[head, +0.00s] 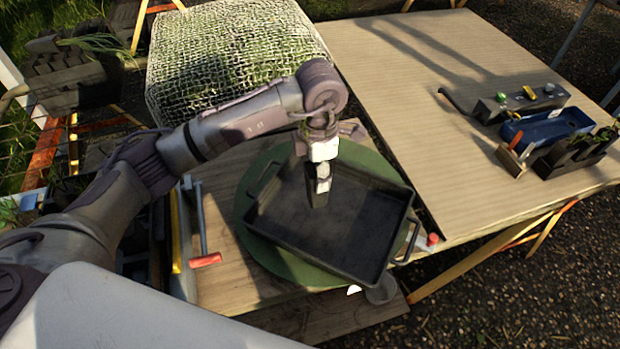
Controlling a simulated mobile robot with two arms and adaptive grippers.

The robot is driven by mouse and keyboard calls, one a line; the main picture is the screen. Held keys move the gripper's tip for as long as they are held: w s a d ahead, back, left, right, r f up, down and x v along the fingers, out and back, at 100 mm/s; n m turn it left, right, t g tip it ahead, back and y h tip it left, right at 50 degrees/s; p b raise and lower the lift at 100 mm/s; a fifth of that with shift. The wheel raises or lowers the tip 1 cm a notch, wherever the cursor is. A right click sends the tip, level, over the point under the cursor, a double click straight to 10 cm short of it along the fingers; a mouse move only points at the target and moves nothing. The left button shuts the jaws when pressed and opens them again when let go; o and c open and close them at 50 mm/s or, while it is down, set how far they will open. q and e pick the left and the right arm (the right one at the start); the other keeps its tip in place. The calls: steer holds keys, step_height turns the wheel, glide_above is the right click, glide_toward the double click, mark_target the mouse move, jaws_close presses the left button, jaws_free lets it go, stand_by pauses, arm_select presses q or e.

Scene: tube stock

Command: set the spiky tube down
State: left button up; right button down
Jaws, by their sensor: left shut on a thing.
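My left gripper (320,172) is over the black tray, pointing down and shut on a small dark tube. This is taken as the spiky tube (318,200); only a dark piece of it shows below the fingers, and I see no spiky leaves on it. I cannot tell whether its base touches the tray floor. The black tray (338,268) has a handle at each end and otherwise looks empty. It sits on a round green turntable (256,236) on a wooden bench. My right gripper is out of view.
A mesh-covered block (230,55) stands behind my left arm. A red-handled tool (205,260) lies left of the turntable. A red-capped item (432,240) is near the tray's right handle. A blue tray (548,128) and dark pots (575,155) stand on the mostly bare right table (430,130).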

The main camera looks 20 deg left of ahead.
arm_select(q)
step_height(320, 180, down, 6)
steer(key=w+a+p, duration=0.1)
steer(key=a, duration=0.1)
steer(key=shift+w+a, duration=0.25)
steer(key=shift+w, duration=0.1)
steer(key=o, duration=1.3)
steer(key=shift+f, duration=0.1)
steer(key=shift+c, duration=0.2)
step_height(320, 180, up, 12)
steer(key=b, duration=0.2)
steer(key=shift+r, duration=0.2)
